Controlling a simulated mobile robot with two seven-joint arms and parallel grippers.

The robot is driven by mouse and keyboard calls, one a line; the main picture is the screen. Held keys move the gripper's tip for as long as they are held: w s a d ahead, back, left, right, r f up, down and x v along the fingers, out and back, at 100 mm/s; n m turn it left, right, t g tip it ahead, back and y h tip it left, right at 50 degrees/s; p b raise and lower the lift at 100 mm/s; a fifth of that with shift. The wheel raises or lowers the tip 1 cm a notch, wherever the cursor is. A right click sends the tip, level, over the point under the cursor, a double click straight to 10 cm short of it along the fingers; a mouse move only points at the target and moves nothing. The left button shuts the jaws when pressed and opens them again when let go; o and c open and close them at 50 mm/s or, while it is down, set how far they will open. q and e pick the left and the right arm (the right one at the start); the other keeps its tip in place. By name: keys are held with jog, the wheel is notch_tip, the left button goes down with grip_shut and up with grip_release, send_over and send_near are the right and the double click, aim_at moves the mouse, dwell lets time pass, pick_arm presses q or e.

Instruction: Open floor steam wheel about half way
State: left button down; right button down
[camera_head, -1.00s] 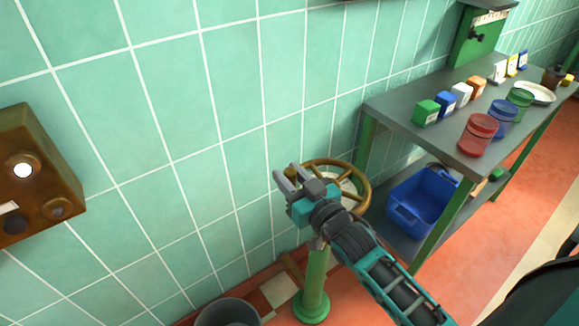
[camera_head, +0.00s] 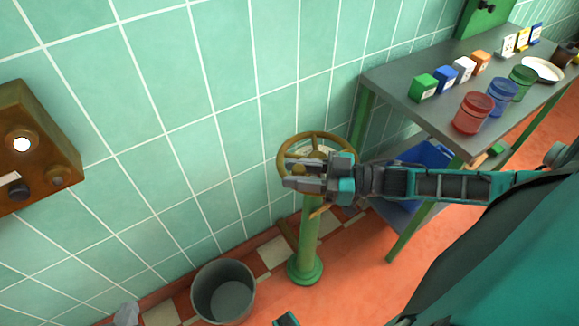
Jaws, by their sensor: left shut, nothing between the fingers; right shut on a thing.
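The steam wheel (camera_head: 283,150) is a brass handwheel with spokes, lying nearly level on top of a green floor pedestal (camera_head: 306,245) beside the tiled wall. My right gripper (camera_head: 287,172) reaches in from the right, over the near side of the wheel. Its grey fingers are shut on the wheel's near rim, and the gripper hides that part of the rim. A small teal piece at the bottom edge seems to be part of my other arm.
A grey bucket (camera_head: 223,292) stands on the floor left of the pedestal. A metal bench (camera_head: 405,92) with boxes and jars is at the right, with a blue bin (camera_head: 428,155) below. A brass box (camera_head: 35,150) hangs on the left wall.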

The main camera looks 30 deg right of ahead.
jog(key=n+g+y, duration=0.1)
jog(key=s+n+g+b, duration=0.1)
jog(key=shift+d+f+g+y, duration=0.15)
jog(key=shift+d+g+y, duration=0.15)
jog(key=shift+d+y, duration=0.1)
jog(key=shift+s+d+n+g+y+b, duration=0.3)
jog(key=shift+s+n+g+y, duration=0.3)
jog(key=shift+g, duration=0.4)
jog(key=shift+s+d+n+g, duration=0.25)
jog(key=shift+s+n+g, duration=0.05)
jog(key=shift+n+g, duration=0.35)
jog(key=shift+s+d, duration=0.2)
jog(key=shift+d, duration=0.05)
jog(key=shift+s+d, duration=0.1)
jog(key=c, duration=0.9)
grip_release()
